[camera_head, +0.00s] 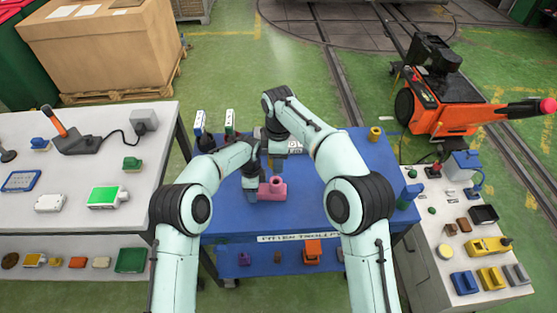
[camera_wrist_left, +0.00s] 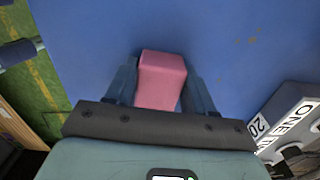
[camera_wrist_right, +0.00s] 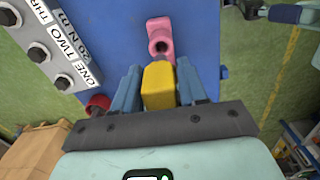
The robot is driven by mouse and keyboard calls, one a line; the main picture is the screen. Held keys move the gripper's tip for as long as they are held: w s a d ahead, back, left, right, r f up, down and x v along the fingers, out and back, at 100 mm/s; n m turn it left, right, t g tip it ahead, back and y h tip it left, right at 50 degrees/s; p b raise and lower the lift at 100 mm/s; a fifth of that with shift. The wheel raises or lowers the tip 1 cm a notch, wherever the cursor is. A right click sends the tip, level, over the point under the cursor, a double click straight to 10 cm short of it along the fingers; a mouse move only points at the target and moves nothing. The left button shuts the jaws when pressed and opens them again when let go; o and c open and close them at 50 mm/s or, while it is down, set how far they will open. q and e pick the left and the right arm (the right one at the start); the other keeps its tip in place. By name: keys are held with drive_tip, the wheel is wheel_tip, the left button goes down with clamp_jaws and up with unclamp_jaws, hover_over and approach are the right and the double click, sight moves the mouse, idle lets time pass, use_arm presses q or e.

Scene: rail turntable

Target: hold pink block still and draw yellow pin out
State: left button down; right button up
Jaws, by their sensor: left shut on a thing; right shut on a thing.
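The pink block (camera_head: 273,188) is low over the blue table; whether it touches the table I cannot tell. My left gripper (camera_head: 252,192) is shut on it, and the left wrist view shows the pink block (camera_wrist_left: 161,80) between both fingers. My right gripper (camera_head: 276,162) is above and behind the block, shut on the yellow pin (camera_wrist_right: 158,86). In the right wrist view the pink block (camera_wrist_right: 160,28) lies beyond the pin, with a dark, empty-looking round hole facing me. The pin appears clear of that hole. The head view mostly hides the pin.
The blue table (camera_head: 313,221) has small labelled devices at its back left. A yellow-brown cylinder (camera_head: 375,134) stands at its back right. White side tables with tools and parts flank it left (camera_head: 72,220) and right (camera_head: 430,215). The blue top around the block is mostly bare.

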drive_tip(key=shift+r, duration=2.2)
use_arm(q)
drive_tip(key=shift+c, duration=1.6)
unclamp_jaws()
drive_tip(key=shift+r, duration=0.15)
wheel_tip(320, 180, up, 12)
use_arm(e)
drive_tip(key=shift+s+f, duration=0.1)
